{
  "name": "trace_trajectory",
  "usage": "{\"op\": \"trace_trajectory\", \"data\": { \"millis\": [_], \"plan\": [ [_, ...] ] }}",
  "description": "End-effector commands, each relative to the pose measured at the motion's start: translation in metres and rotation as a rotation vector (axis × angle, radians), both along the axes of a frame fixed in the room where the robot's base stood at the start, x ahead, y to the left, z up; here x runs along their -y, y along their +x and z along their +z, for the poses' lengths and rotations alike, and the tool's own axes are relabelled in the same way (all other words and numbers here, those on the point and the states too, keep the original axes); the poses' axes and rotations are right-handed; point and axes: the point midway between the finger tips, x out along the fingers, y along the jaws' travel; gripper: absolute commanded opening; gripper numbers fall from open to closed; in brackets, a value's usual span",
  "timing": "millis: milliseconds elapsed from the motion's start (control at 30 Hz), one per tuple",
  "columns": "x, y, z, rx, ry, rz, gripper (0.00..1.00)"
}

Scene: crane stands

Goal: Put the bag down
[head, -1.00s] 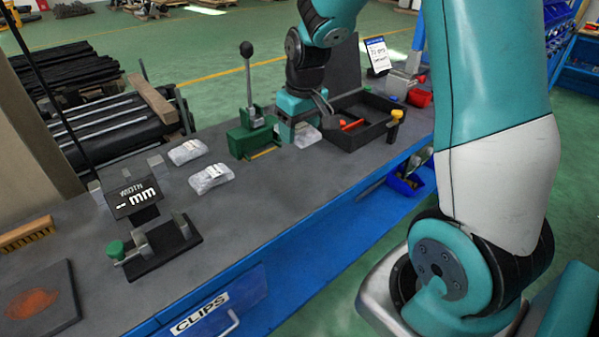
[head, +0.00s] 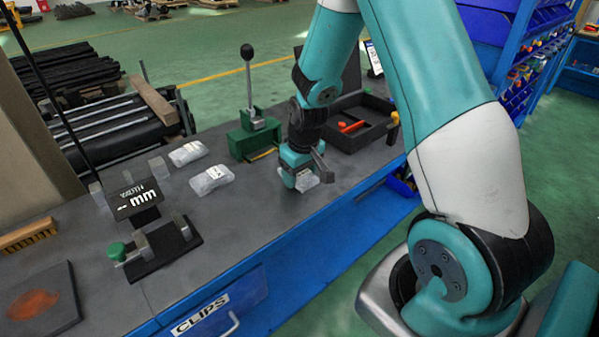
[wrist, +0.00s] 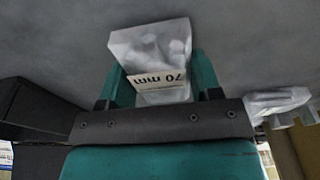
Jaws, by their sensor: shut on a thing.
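My gripper (head: 302,180) is over the grey bench top, to the right of two other bags and in front of the green lever press. It is shut on a clear plastic bag (wrist: 152,58), which has a white label reading "70 mm" upside down in the wrist view. In the head view the held bag (head: 308,182) is partly hidden by my gripper and shows low, close to the bench surface. I cannot tell whether it touches the bench. Two similar bags, one nearer (head: 211,179) and one farther (head: 188,153), lie flat on the bench to the left.
The green lever press (head: 250,138) stands behind my gripper. A black tray (head: 362,138) with a red-handled tool is to the right. A width gauge (head: 150,240) with a display is at left, near a brush (head: 27,234) and a dark plate (head: 40,300).

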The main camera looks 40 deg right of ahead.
Motion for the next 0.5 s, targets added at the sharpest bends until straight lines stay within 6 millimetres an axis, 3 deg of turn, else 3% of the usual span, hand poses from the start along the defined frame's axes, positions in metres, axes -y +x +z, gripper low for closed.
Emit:
{"op": "trace_trajectory", "data": {
  "millis": [100, 133, 200, 500],
  "plan": [
    [-0.0001, 0.0002, -0.0040, 0.001, 0.000, 0.000, 0.29],
    [-0.0001, 0.0001, -0.0028, 0.000, 0.000, 0.000, 0.65],
    [-0.0001, 0.0001, -0.0025, 0.000, 0.000, 0.000, 0.81],
    [-0.0002, 0.0001, -0.0006, 0.000, 0.000, 0.000, 0.84]
  ]
}}
